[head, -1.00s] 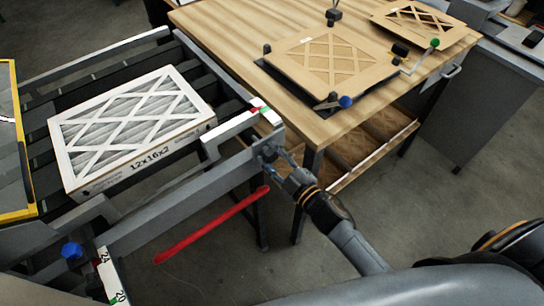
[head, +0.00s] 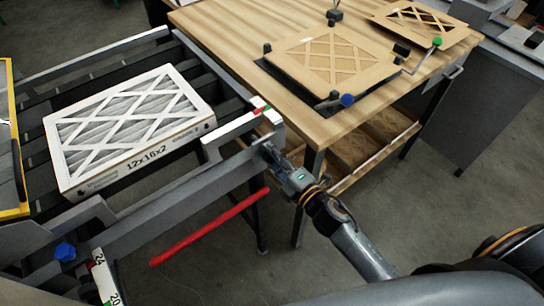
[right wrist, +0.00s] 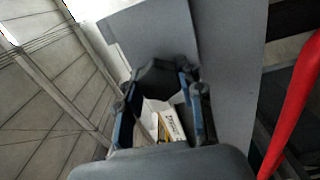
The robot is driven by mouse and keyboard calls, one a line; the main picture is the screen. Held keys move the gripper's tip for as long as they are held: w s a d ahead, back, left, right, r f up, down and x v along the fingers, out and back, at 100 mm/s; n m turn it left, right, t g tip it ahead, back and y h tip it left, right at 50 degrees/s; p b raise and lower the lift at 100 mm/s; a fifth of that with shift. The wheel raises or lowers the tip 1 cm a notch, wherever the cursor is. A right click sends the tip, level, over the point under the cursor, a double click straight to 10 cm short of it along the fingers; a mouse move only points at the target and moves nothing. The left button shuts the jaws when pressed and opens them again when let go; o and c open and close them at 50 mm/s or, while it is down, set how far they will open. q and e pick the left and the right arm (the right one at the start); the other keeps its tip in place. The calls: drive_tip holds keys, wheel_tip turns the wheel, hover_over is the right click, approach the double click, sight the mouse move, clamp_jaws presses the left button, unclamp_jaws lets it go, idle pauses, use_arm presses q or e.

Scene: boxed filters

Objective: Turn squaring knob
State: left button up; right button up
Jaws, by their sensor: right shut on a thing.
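My right gripper (head: 271,152) reaches the outer side of the conveyor's near rail, at its right end. In the right wrist view its fingers (right wrist: 160,105) are closed around a dark faceted knob (right wrist: 158,76), which looks like the squaring knob. The fingers mostly hide this knob in the head view. A white-framed boxed filter (head: 130,125), marked 12x16x2, lies flat on the rollers, left of the light squaring bar (head: 232,134). My left gripper does not show.
A blue knob (head: 65,252) and a number scale (head: 102,278) sit at the near left. A red bar (head: 208,228) slants below the rail. A wooden table (head: 235,55) with a filter fixture (head: 333,58) stands at the right. A yellow frame (head: 12,150) stands at the left edge.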

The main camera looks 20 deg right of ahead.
idle(0.3)
drive_tip(key=o, duration=1.2)
drive_tip(key=shift+s, duration=0.15)
drive_tip(key=v, duration=1.1)
drive_tip(key=shift+s+d, duration=0.1)
drive_tip(key=shift+s, duration=0.25)
